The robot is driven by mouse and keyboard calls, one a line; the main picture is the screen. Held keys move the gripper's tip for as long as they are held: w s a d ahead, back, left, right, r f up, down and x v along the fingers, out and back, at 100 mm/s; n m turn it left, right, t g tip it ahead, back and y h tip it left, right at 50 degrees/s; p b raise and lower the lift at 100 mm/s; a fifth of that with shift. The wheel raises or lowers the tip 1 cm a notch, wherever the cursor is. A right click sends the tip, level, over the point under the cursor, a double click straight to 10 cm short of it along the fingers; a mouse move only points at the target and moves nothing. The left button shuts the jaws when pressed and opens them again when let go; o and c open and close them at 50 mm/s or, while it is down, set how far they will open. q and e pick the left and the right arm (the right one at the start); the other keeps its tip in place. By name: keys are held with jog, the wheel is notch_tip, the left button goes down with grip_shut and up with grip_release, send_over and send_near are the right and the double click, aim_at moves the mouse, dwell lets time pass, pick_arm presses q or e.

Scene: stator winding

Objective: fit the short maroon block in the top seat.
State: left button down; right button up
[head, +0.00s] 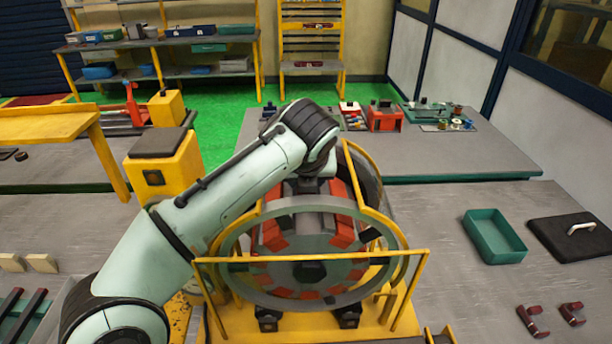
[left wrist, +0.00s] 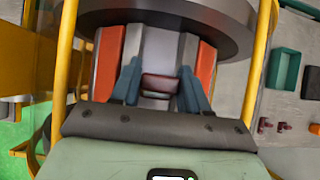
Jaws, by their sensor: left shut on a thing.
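The stator is a large grey ring (head: 243,222) with red-orange coils, standing in a yellow frame. My left arm reaches over its top. In the left wrist view, my left gripper (left wrist: 161,88) points down into the top seat (left wrist: 160,48), a pale grey channel between two red coils (left wrist: 108,60). Its two blue-grey fingers are shut on the short maroon block (left wrist: 160,82), which lies crosswise between them, over the channel. I cannot tell whether the block touches the seat floor. In the head view my wrist hides the block and the fingertips. My right gripper is not in view.
Yellow frame bars (head: 310,258) surround the ring closely. On the table at right are a green tray (head: 493,255), a black lid with a handle (head: 565,240) and two maroon pieces (head: 532,321). Cream blocks (head: 41,263) lie at left. The table around the right-hand items is mostly clear.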

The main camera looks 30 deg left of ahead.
pick_arm(q)
jog(key=shift+f, duration=0.15)
jog(key=shift+c, duration=2.4)
grip_release()
jog(key=shift+f, duration=0.1)
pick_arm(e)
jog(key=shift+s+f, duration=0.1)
pick_arm(q)
jog(key=p+v, duration=0.1)
jog(key=v, duration=1.2)
jog(key=shift+s, duration=0.2)
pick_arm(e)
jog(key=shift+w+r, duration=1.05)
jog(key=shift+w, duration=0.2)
